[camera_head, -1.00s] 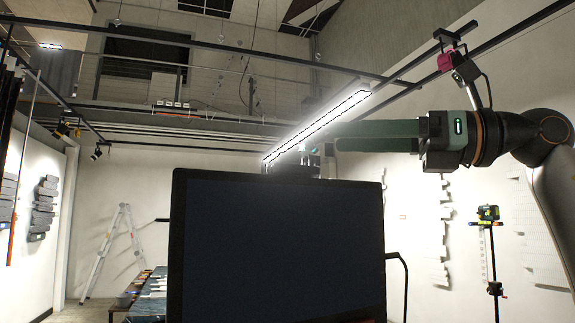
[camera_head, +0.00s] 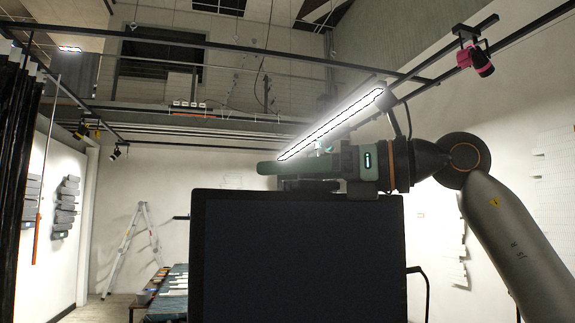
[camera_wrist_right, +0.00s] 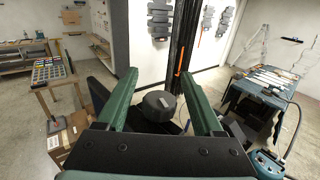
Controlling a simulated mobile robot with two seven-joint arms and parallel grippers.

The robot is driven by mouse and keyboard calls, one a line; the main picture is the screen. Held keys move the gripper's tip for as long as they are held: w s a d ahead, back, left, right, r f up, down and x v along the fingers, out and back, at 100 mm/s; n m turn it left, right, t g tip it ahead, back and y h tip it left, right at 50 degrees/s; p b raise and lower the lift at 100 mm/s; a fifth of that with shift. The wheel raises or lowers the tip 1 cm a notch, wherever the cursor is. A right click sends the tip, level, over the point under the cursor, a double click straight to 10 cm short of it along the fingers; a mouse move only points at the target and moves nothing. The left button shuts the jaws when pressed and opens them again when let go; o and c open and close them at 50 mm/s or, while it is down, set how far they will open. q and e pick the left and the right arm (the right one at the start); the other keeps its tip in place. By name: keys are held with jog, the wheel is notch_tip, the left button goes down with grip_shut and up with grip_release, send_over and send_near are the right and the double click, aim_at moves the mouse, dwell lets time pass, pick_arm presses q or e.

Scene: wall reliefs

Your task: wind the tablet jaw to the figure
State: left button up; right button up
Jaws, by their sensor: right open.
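A large dark flat panel (camera_head: 297,255), which I take for the tablet, stands upright in the head view. My right gripper (camera_head: 264,168) lies level just above its top edge, fingers pointing left. In the right wrist view its two green fingers (camera_wrist_right: 159,75) are open and apart. A dark round knob-like piece (camera_wrist_right: 158,106) with a small pale mark on top shows between them, with visible space on both sides. I cannot tell whether it is the jaw's knob. No figure or scale is readable. My left gripper is not in view.
A bright light bar (camera_head: 332,125) and dark overhead rails show above. A stepladder (camera_head: 130,248) and a table with laid-out items (camera_head: 172,290) stand behind, left of the panel. In the right wrist view, cardboard boxes (camera_wrist_right: 66,135) stand low at left.

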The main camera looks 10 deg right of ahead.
grip_shut()
dwell(0.7)
